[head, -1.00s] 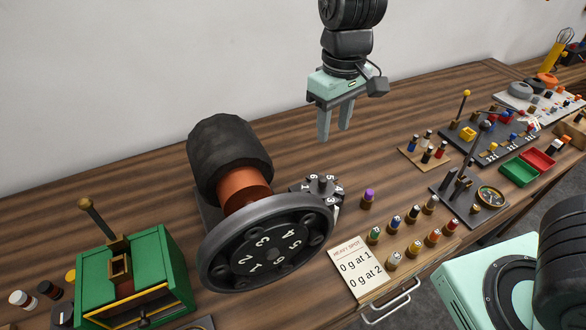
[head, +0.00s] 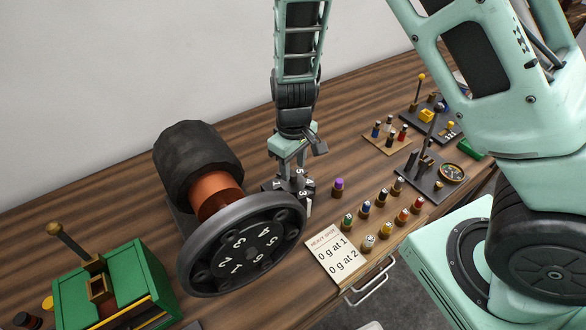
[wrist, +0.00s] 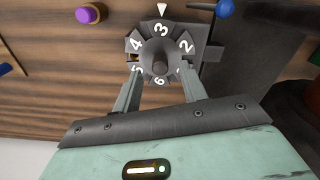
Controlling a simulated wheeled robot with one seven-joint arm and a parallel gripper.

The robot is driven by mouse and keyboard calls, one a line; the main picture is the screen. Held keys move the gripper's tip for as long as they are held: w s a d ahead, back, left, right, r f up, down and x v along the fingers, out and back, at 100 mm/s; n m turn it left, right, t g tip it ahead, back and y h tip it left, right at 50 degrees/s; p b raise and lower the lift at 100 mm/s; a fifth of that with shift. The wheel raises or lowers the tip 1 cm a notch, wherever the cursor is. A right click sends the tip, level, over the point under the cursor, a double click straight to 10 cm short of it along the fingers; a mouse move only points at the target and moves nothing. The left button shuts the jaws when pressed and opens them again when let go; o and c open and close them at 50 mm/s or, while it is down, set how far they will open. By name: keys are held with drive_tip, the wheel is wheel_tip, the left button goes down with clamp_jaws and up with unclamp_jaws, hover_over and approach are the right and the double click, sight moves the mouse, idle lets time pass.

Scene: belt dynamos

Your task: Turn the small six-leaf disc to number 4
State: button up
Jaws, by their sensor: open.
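The small six-leaf disc (head: 297,187) is dark, with white numbers and a central hub. It stands on the bench behind the large numbered wheel. In the wrist view, the disc (wrist: 158,52) has its leaf 3 at the white pointer (wrist: 162,10). Leaf 4 is to the left, leaf 2 to the right, 5 and 6 below; leaf 1 is not readable near the right finger. My gripper (head: 290,172) is low over the disc. In the wrist view my gripper (wrist: 160,78) is open, its fingers either side of the disc's lower part; contact is unclear.
The large wheel (head: 240,250) stands close in front of the disc. A purple-topped peg (head: 337,188) stands just right of the disc. Several coloured pegs, a HEAVY SPOT card (head: 335,254) and a green box (head: 115,290) are nearby. Bare bench lies behind the disc.

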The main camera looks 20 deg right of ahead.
sight(293, 179)
drive_tip(key=shift+f, duration=1.25)
clamp_jaws()
drive_tip(key=shift+m, duration=0.4)
drive_tip(key=m+p, duration=0.1)
drive_tip(key=m, duration=0.4)
drive_tip(key=shift+r+m+p, duration=0.1)
drive_tip(key=shift+m+p, duration=0.2)
drive_tip(key=shift+m, duration=0.1)
drive_tip(key=m+p, duration=0.1)
drive_tip(key=m, duration=0.4)
